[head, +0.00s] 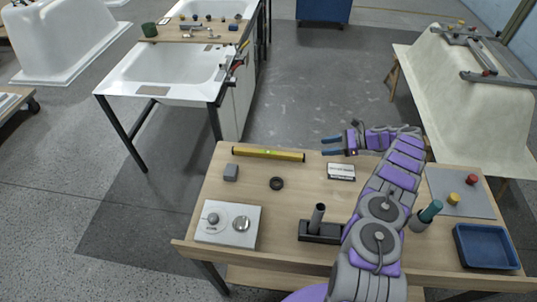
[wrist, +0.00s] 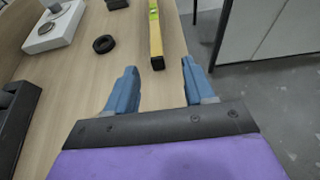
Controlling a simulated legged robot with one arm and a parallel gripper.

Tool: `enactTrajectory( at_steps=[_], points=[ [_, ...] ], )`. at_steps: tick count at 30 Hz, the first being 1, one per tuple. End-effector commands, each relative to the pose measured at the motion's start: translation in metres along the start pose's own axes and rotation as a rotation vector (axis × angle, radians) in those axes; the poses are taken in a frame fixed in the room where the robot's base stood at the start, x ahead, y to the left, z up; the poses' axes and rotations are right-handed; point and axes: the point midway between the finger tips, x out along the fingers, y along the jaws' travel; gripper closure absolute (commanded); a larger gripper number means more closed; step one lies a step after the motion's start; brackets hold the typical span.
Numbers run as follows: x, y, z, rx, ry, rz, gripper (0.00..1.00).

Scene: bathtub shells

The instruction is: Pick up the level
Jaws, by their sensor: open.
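The level (head: 268,154) is a long yellow bar with dark ends and a small green vial. It lies flat near the far edge of the wooden table in the head view. The wrist view shows it end-on, with its yellow body (wrist: 156,35) running away ahead of the fingers. My gripper (head: 332,146) is to the right of the level in the head view, with blue fingers pointing left toward its right end. In the wrist view my gripper (wrist: 158,82) is open and empty, and the level's near end is beyond the fingertips, apart from them.
On the table (head: 290,200) are a grey block (head: 231,172), a black ring (head: 276,184), a white label card (head: 341,171), a white device with knobs (head: 228,223), a black stand (head: 320,231) and a blue tray (head: 485,246). A tub shell (head: 465,100) stands at right.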

Motion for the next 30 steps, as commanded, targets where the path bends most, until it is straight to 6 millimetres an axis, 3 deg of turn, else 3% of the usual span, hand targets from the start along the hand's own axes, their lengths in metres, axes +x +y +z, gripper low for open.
enactTrajectory(
  at_steps=[12, 25, 30],
  points=[
    [0.079, 0.002, -0.001, 0.001, -0.002, 0.002, 0.47],
    [0.110, 0.004, -0.004, 0.001, -0.002, 0.001, 0.47],
    [0.133, 0.010, -0.009, -0.001, -0.003, 0.005, 0.47]
  ],
)
